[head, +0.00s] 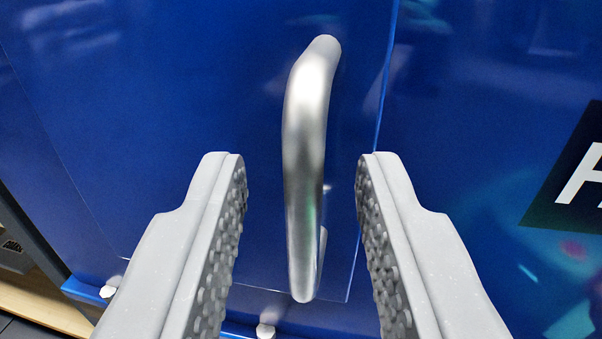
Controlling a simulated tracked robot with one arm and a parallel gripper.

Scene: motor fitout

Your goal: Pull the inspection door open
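The inspection door (160,110) is a glossy blue panel in the head view. Its right edge shows as a thin bright line, and it looks flush with the blue body around it. A silver bar handle (306,130) stands on the door near that edge, running from the upper middle to the lower middle. My gripper (301,170) is open, with one grey fingertip on each side of the handle. There is a visible gap on both sides, and neither finger looks to touch the handle. How deep the handle sits between the fingers is hard to tell.
More blue body panel (470,130) lies to the right, with a black label (575,185) bearing a white letter. A blue ledge with white bolt heads (265,330) runs below the door. Floor and dark structure show at the lower left.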

